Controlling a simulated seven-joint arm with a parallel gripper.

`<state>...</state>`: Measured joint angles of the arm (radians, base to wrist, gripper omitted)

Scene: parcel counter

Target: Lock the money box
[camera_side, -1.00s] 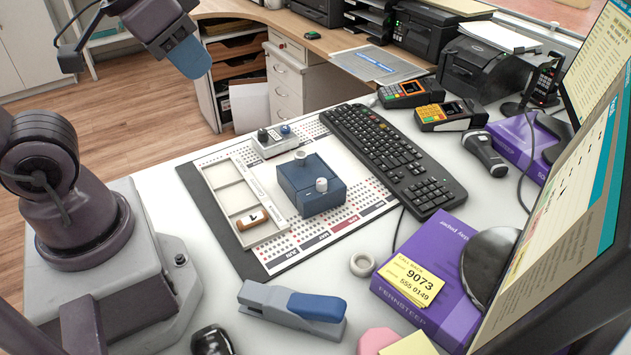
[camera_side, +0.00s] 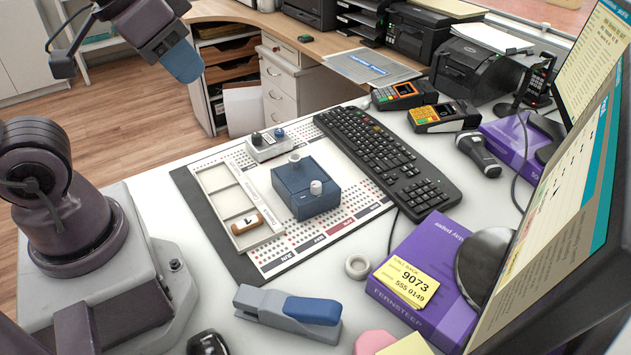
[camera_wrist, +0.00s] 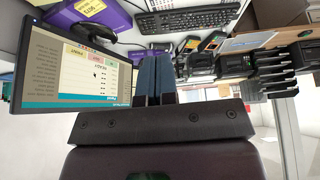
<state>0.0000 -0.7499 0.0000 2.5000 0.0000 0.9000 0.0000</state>
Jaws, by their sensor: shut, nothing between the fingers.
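The blue money box (camera_side: 305,194) sits on the printed mat in the side view. A pale round knob (camera_side: 316,187) is on its right part, and another grey round piece (camera_side: 294,158) stands at its back edge. I cannot tell whether the box is locked. My gripper (camera_side: 185,65) is at the upper left, high above the counter and well away from the box. Its blue fingers are together and hold nothing. In the wrist view the two fingers (camera_wrist: 153,75) point toward the counter and monitor; the box does not show there.
A white tray (camera_side: 222,193) with a brown-ended piece (camera_side: 247,223) lies left of the box. A small grey unit with knobs (camera_side: 268,147) is behind it. The keyboard (camera_side: 385,160) is to the right. A stapler (camera_side: 288,312) and a tape roll (camera_side: 358,266) lie in front.

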